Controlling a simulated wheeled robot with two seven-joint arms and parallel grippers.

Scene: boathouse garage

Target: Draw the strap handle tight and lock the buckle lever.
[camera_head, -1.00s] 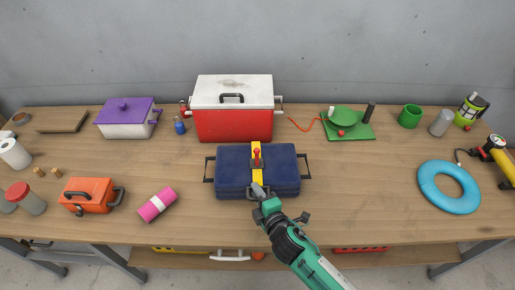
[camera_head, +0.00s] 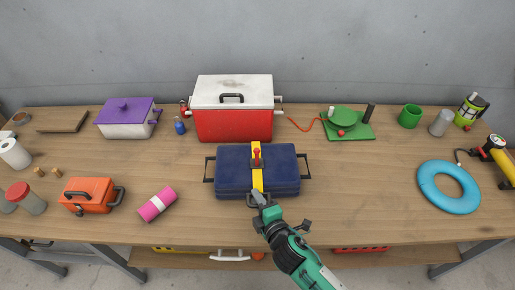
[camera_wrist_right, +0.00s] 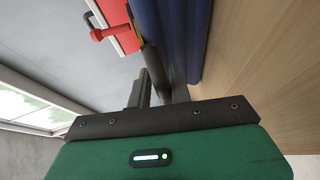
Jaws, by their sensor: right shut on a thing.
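A dark blue case (camera_head: 230,172) lies on the workbench with a yellow strap (camera_head: 257,182) across its middle. The red buckle lever (camera_head: 257,153) stands up from a buckle on top of the strap; it also shows in the wrist view (camera_wrist_right: 112,32). My right gripper (camera_head: 261,198) is at the front edge of the case, at the strap's near end. It is shut on the dark strap handle (camera_wrist_right: 154,62), which its fingers mostly hide in the head view. My left gripper is not in view.
A red and white cooler (camera_head: 233,122) stands close behind the case. A pink roll (camera_head: 156,204) and an orange box (camera_head: 88,194) lie to the left, a blue ring (camera_head: 449,201) to the right. The bench between case and ring is clear.

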